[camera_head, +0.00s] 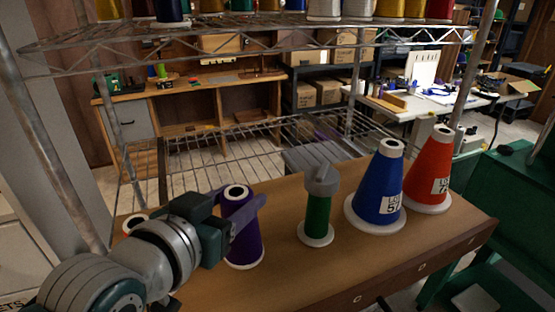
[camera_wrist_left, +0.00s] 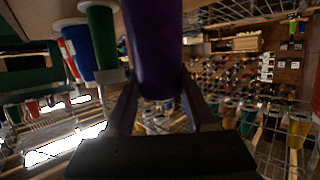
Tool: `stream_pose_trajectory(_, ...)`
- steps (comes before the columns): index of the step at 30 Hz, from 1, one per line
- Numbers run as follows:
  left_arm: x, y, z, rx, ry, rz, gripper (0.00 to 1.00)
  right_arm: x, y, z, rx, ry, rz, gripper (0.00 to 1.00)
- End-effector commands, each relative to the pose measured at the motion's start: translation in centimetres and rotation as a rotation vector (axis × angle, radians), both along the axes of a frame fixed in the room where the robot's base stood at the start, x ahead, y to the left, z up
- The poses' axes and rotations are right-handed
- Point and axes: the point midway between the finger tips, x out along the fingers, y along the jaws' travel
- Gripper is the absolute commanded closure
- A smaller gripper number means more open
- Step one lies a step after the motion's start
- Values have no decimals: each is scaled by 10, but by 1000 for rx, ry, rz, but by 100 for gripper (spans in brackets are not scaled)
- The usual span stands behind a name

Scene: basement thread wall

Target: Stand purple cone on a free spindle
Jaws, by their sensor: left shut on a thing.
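The purple cone (camera_head: 241,238) is upright at the left part of the brown wooden top in the head view, narrow end up. My left gripper (camera_head: 250,210) comes in from the left and is shut on its upper part. In the left wrist view the purple cone (camera_wrist_left: 156,50) stands between the two fingers (camera_wrist_left: 160,105); its wide end runs out of the picture. I cannot tell whether its base touches the wood. I cannot make out a bare spindle. My right gripper is not in view.
On the wooden top (camera_head: 280,270) stand a green spool (camera_head: 318,215) under a grey piece (camera_head: 320,178), a blue cone (camera_head: 380,195) and a red cone (camera_head: 430,170). A pale cone top (camera_head: 135,222) shows behind my arm. A wire shelf (camera_head: 240,38) with cones hangs above.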

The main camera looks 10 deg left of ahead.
Motion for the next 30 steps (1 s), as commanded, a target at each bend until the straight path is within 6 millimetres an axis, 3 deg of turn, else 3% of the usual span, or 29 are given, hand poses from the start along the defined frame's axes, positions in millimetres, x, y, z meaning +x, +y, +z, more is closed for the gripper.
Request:
stream_pose_trajectory(11,0,0,-4,0,-2,0,100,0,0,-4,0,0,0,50)
stream_pose_trajectory(12,0,0,-4,0,-2,0,41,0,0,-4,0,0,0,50)
stream_pose_trajectory(21,0,0,-4,0,-1,0,10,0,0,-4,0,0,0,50)
stream_pose_trajectory(30,-3,1,-4,0,1,0,10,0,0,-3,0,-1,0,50)
